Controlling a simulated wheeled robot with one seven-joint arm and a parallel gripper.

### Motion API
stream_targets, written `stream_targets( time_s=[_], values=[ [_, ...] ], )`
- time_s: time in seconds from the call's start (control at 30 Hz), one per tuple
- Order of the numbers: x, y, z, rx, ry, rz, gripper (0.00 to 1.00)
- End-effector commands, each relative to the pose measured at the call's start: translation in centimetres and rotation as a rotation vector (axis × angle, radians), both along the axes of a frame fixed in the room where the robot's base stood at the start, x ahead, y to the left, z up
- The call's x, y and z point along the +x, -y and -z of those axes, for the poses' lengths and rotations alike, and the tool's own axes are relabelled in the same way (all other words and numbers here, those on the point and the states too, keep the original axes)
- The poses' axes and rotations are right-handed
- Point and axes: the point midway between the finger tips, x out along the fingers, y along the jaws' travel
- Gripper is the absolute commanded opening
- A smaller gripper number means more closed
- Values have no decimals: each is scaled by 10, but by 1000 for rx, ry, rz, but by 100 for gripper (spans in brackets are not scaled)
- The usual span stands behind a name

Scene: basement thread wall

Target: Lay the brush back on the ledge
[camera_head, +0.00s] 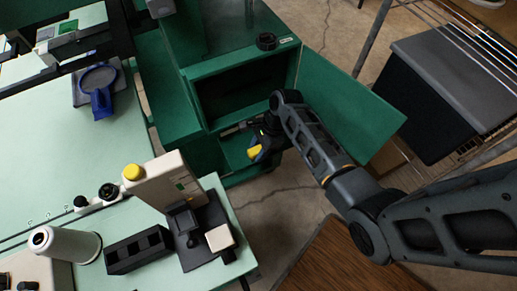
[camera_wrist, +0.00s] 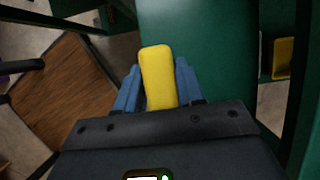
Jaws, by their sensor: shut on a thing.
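My gripper (camera_head: 268,140) is at the open front of the green cabinet. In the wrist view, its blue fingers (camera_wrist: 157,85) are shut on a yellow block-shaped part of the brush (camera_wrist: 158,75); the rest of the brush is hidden. A yellow end of the brush (camera_head: 254,152) also shows below my gripper in the head view. A green ledge (camera_head: 236,152) lies low inside the cabinet front, close behind my gripper. I cannot tell whether the brush touches it.
An open green door (camera_head: 350,105) stands right of my gripper. A pale green table (camera_head: 50,165) with a sewing machine (camera_head: 155,180) is at left. A wire rack with a dark bin (camera_head: 425,115) is at right.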

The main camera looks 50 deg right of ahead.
Motion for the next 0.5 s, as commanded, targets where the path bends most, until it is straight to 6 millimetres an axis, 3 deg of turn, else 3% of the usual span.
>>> stream_targets(
  time_s=[0.33, 0.37, 0.5],
  values=[
    [0, 0, 3, 0, 0, 0, 0],
    [0, 0, 3, 0, 0, 0, 39],
    [0, 0, 3, 0, 0, 0, 52]
  ],
)
